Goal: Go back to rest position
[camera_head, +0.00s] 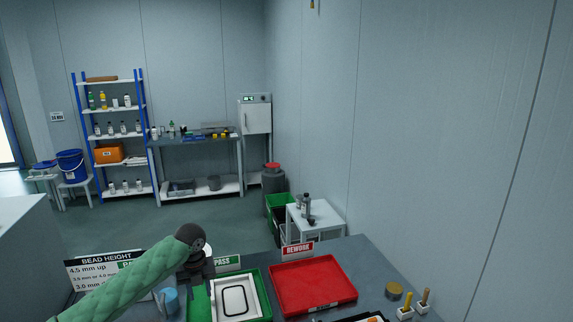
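My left arm (135,278) comes in from the lower left in a green quilted sleeve and ends in a dark wrist joint. My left gripper (196,270) hangs below that joint, dark and small, just left of the green tray; its fingers are too unclear to read. The green tray (264,284) by the PASS sign (228,263) holds a white panel (220,308) with a black rounded outline. The red tray (313,284) by the REWORK sign (298,249) looks empty. My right gripper is out of view.
A BEAD HEIGHT board (88,271) stands behind my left arm. A blue object (169,299) sits near the gripper. A tan round lid (394,290) and yellow-handled tools (408,300) are at the table's right. A small white table (325,217) stands beyond.

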